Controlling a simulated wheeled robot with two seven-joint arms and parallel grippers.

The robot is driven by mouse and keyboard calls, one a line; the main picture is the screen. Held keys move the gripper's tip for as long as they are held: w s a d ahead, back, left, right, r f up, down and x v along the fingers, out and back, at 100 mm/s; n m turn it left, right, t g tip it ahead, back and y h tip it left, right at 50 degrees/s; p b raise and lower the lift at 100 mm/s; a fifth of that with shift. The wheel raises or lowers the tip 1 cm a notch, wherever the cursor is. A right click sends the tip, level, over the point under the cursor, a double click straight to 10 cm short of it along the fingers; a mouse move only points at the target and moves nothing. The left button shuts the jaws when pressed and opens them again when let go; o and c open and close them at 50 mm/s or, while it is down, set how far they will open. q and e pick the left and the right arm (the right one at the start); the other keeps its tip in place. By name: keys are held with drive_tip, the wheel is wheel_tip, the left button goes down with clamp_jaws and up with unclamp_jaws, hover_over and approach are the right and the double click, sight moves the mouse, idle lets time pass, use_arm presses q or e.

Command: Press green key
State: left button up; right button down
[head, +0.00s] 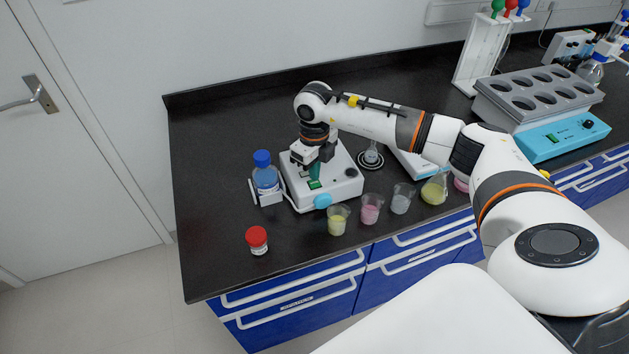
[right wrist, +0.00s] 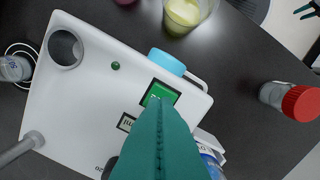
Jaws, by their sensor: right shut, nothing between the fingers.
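The white device (head: 340,188) stands on the black bench, and its top fills much of the right wrist view (right wrist: 85,100). A green rectangular key or panel (right wrist: 162,92) with pale marking sits on it near a blue knob (right wrist: 167,62). In the head view the green patch (head: 314,184) shows just below my right gripper (head: 315,174). The right gripper's teal fingers (right wrist: 158,102) are shut with nothing between them. Their tips overlap the lower part of the green key in the right wrist view; I cannot tell whether they touch it. My left gripper is not in view.
A blue-capped bottle (head: 265,178) stands close left of the device. A red-capped jar (head: 257,240) is at the front left. Several beakers, including a yellow one (head: 338,220), line the front edge. The bench's left end is clear.

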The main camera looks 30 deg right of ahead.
sight(314, 182)
drive_tip(key=shift+f+b, duration=0.75)
drive_tip(key=shift+f, duration=0.2)
idle(0.3)
drive_tip(key=shift+r, duration=0.1)
drive_tip(key=shift+r+p, duration=2.2)
drive_tip(key=shift+r, duration=1.3)
